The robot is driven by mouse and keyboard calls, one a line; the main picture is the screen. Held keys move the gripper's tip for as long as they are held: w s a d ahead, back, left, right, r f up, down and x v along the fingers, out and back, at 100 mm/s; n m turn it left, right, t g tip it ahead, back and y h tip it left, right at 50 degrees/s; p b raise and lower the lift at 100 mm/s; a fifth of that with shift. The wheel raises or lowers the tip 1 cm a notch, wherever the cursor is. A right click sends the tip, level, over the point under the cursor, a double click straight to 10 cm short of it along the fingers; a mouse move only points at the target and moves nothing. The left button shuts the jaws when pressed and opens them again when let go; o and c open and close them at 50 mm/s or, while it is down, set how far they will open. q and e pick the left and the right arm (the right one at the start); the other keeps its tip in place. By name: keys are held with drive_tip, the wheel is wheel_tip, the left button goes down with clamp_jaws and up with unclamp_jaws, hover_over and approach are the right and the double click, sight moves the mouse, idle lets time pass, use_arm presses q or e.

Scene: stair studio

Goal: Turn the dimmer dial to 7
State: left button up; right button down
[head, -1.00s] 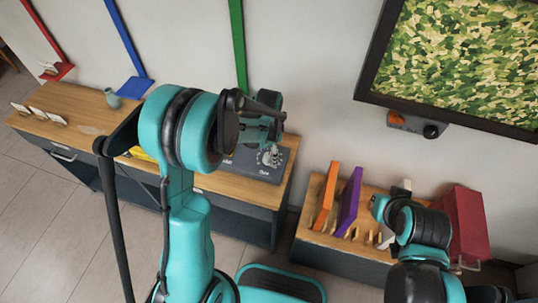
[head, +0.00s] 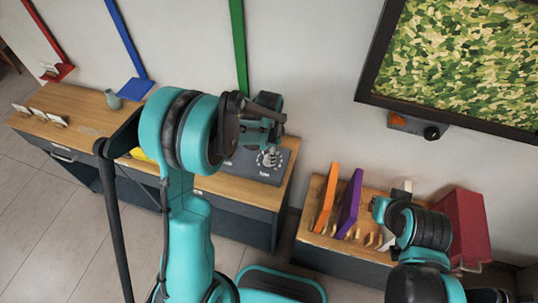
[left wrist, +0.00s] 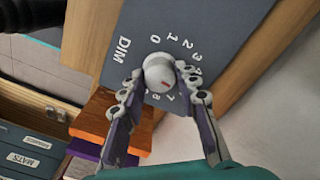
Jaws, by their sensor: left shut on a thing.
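The dimmer dial (left wrist: 158,70) is a round pale knob with a red mark, on a dark grey panel (left wrist: 215,22) with white numbers and the letters DIM. The red mark points to the lower right in the left wrist view, towards the digits below the knob; a finger hides some numbers. My left gripper (left wrist: 159,71) is shut on the knob, one fingertip on each side. In the head view the dial (head: 270,158) shows on the panel at the bench's right end, just below my left wrist.
The wooden bench (head: 85,107) runs along the wall, with a small vase (head: 113,99) and cards. A lower wooden unit (head: 309,222) stands to its right, with an orange board (head: 327,199), a purple board (head: 349,204) and a red box (head: 465,225).

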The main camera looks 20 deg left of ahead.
use_arm(q)
drive_tip(key=m, duration=0.5)
drive_tip(key=shift+b, duration=0.4)
drive_tip(key=shift+m, duration=2.2)
drive_tip(key=o, duration=1.2)
drive_tip(key=shift+c, duration=0.2)
wheel_tip(320, 180, up, 12)
